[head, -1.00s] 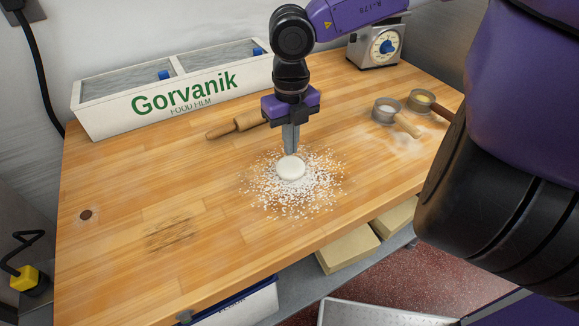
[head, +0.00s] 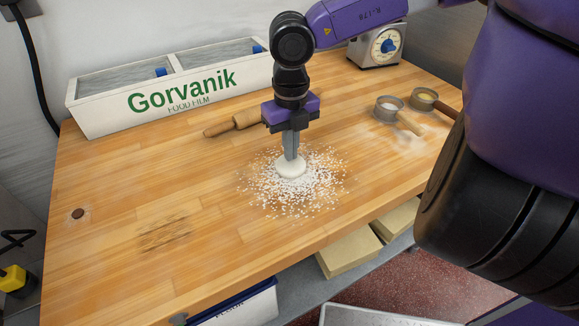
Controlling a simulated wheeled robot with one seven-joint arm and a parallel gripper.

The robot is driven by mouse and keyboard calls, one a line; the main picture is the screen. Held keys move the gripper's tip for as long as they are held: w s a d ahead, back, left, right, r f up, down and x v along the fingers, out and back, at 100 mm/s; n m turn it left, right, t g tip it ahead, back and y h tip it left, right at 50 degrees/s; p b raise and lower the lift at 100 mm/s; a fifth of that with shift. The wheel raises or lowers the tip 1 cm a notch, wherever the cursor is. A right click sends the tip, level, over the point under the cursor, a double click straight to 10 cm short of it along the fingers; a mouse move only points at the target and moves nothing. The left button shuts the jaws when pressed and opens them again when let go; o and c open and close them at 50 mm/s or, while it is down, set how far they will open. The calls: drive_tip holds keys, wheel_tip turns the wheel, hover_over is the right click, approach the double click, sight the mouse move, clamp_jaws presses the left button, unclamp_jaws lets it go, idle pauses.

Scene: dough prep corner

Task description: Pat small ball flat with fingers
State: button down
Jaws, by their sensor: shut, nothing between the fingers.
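The small dough ball (head: 291,171) is a pale, low, rounded disc on the wooden worktop (head: 110,195), in the middle of a patch of scattered white flour (head: 275,198). My gripper (head: 291,157) points straight down over it with its fingers together and nothing held between them. The fingertips meet the top of the dough near its back edge and hide a small part of it. Whether they press into it is hard to tell.
A rolling pin (head: 235,123) lies behind my gripper, partly hidden by it. A white film box (head: 185,101) stands at the back left and a dial scale (head: 379,45) at the back right. Two small metal cups (head: 388,112) (head: 424,101) with handles sit at the right.

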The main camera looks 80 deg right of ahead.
sight(292, 170)
drive_tip(key=shift+f+b, duration=0.55)
drive_tip(key=shift+f, duration=0.05)
drive_tip(key=shift+f+b, duration=0.25)
drive_tip(key=shift+b, duration=0.15)
idle(1.8)
idle(0.8)
drive_tip(key=shift+r+p, duration=0.45)
drive_tip(key=shift+r, duration=1.05)
drive_tip(key=shift+s+a+r+p, duration=0.15)
drive_tip(key=shift+r, duration=0.35)
drive_tip(key=shift+s+a+r+p, duration=0.1)
drive_tip(key=shift+a+r+p, duration=0.05)
drive_tip(key=shift+r, duration=0.3)
drive_tip(key=shift+f+b, duration=2.55)
drive_tip(key=shift+b, duration=0.5)
